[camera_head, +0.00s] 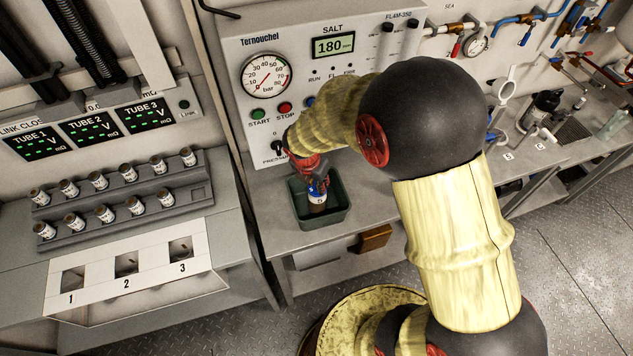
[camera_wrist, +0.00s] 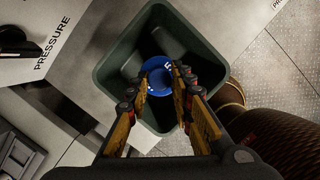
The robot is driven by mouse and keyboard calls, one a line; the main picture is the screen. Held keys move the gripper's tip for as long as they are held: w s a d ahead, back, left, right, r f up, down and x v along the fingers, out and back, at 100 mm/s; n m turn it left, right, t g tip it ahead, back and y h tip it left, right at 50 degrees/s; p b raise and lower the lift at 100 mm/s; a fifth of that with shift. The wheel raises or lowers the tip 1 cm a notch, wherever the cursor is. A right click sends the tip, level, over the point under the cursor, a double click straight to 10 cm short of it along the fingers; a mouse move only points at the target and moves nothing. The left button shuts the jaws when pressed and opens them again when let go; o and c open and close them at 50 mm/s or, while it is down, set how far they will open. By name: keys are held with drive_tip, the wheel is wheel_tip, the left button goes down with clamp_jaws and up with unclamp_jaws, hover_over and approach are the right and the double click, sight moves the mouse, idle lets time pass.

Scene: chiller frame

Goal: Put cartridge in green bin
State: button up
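The cartridge (camera_head: 317,197) has a blue and white top part and a brown lower part, and stands roughly upright inside the outline of the green bin (camera_head: 343,215). In the wrist view its round blue top (camera_wrist: 157,76) with a white mark lies between my fingertips. My gripper (camera_wrist: 160,80) appears shut on the cartridge, with one finger on each side; it also shows in the head view (camera_head: 318,178). The dark green bin surrounds the cartridge in the wrist view (camera_wrist: 107,72). Whether the cartridge's bottom touches the bin floor is hidden.
The bin stands on a grey bench (camera_head: 268,215) before the Ternouchel panel (camera_head: 240,60) with its gauge and buttons. At left, a rack (camera_head: 120,195) holds several small cylinders behind a white numbered plate (camera_head: 95,270). Valves and bottles line the right bench.

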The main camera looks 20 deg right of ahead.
drive_tip(key=o, duration=0.3)
drive_tip(key=s+r+m+p, duration=0.1)
drive_tip(key=s+r+m, duration=0.2)
drive_tip(key=r, duration=0.7)
drive_tip(key=s+r+m+p, duration=0.2)
drive_tip(key=s+r+m, duration=0.15)
drive_tip(key=r, duration=0.65)
drive_tip(key=s+r+m+t, duration=0.1)
drive_tip(key=s+r+m, duration=0.2)
drive_tip(key=s+m, duration=0.2)
drive_tip(key=s+r+m+t+y, duration=0.1)
drive_tip(key=s+r+m, duration=0.3)
drive_tip(key=m, duration=0.4)
drive_tip(key=s+d+r+m+t+y, duration=0.1)
drive_tip(key=s+r+m, duration=0.3)
drive_tip(key=s+m, duration=0.2)
drive_tip(key=shift+s+r+m, duration=0.15)
drive_tip(key=shift+m, duration=0.4)
